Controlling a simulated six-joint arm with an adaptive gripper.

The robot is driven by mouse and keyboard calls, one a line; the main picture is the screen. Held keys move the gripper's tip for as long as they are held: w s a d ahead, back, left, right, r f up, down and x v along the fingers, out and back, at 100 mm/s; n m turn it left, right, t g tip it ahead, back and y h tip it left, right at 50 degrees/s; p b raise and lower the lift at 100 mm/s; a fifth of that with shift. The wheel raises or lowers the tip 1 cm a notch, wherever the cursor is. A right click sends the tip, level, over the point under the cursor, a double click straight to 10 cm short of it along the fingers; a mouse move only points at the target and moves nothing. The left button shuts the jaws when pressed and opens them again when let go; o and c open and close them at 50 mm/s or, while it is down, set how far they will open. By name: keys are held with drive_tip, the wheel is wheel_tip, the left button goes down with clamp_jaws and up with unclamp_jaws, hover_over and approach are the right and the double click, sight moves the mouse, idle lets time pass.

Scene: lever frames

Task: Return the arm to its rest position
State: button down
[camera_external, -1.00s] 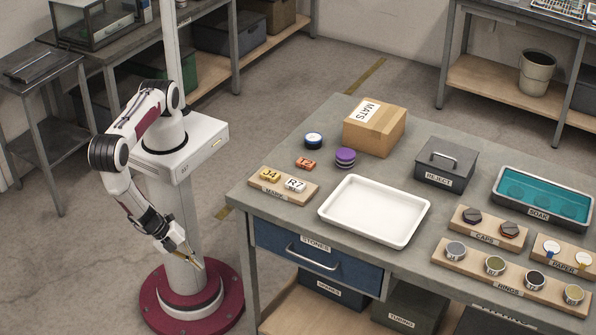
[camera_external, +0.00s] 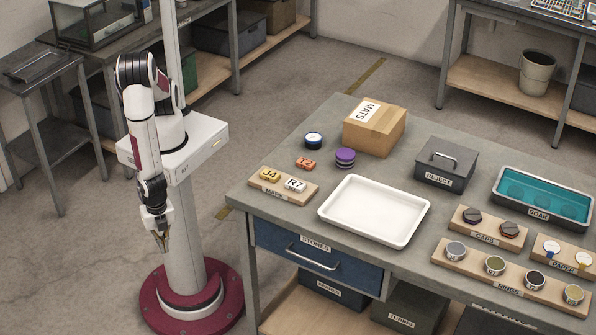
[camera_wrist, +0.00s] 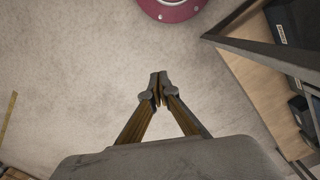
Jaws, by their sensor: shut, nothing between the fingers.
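My gripper (camera_external: 162,246) hangs at the end of my arm, pointing down in front of my pedestal, left of the workbench and clear of it. In the wrist view its fingertips (camera_wrist: 158,88) meet, and nothing is held. Bare floor (camera_wrist: 80,70) lies beneath it.
The workbench (camera_external: 262,212) stands to the right. On it are a white tray (camera_external: 374,210), a MATS box (camera_external: 375,128), a REJECT box (camera_external: 446,166), a teal SOAK tray (camera_external: 541,200) and labelled wooden racks. A side table (camera_external: 42,64) stands at the left.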

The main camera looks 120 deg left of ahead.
drive_tip(key=w+a+r+n+g+h, duration=0.1)
drive_tip(key=a+r, duration=0.3)
drive_tip(key=r, duration=0.6)
drive_tip(key=w+a+r, duration=0.1)
drive_tip(key=a+r, duration=0.2)
drive_tip(key=r, duration=0.6)
drive_tip(key=a+r+n+t+y, duration=0.1)
drive_tip(key=a+r+n+t, duration=0.4)
drive_tip(key=a+r, duration=1.5)
drive_tip(key=shift+w+r+t, duration=0.3)
drive_tip(key=shift+r+t, duration=0.25)
drive_tip(key=shift+t, duration=0.55)
